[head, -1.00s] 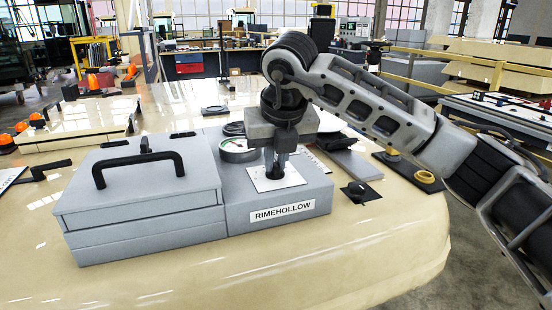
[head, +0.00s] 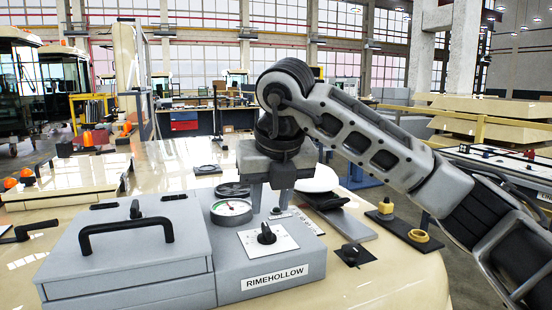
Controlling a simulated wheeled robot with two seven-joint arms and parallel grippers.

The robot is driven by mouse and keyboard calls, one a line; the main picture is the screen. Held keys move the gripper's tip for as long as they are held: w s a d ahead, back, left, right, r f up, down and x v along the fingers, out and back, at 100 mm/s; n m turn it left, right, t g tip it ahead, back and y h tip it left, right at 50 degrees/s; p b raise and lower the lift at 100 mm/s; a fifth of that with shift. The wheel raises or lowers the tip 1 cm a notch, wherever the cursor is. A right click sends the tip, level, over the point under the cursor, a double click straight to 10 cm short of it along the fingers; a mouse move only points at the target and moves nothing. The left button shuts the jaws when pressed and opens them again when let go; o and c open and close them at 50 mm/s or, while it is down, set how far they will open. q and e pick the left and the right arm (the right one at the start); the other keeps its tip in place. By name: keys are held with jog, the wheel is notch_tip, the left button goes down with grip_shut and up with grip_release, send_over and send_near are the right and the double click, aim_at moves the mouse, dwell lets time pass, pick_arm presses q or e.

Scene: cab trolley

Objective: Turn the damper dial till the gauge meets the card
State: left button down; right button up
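The damper dial (head: 266,236) is a black pointer knob on a white square plate on top of the grey box marked RIMEHOLLOW. It stands free, with nothing touching it. The round gauge (head: 231,210) has a pale face with some green and red on it; its needle is too small to read surely. A small white printed card (head: 307,226) lies right of the dial plate, partly hidden; I cannot tell whether it is the task's card. My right gripper (head: 270,208) hangs above and behind the dial, its fingers apart and empty. My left gripper is out of view.
A grey lidded case (head: 130,255) with a black handle adjoins the dial box on the left. The cream table's front right is clear.

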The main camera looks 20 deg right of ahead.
jog(key=v, duration=1)
jog(key=shift+p, duration=0.3)
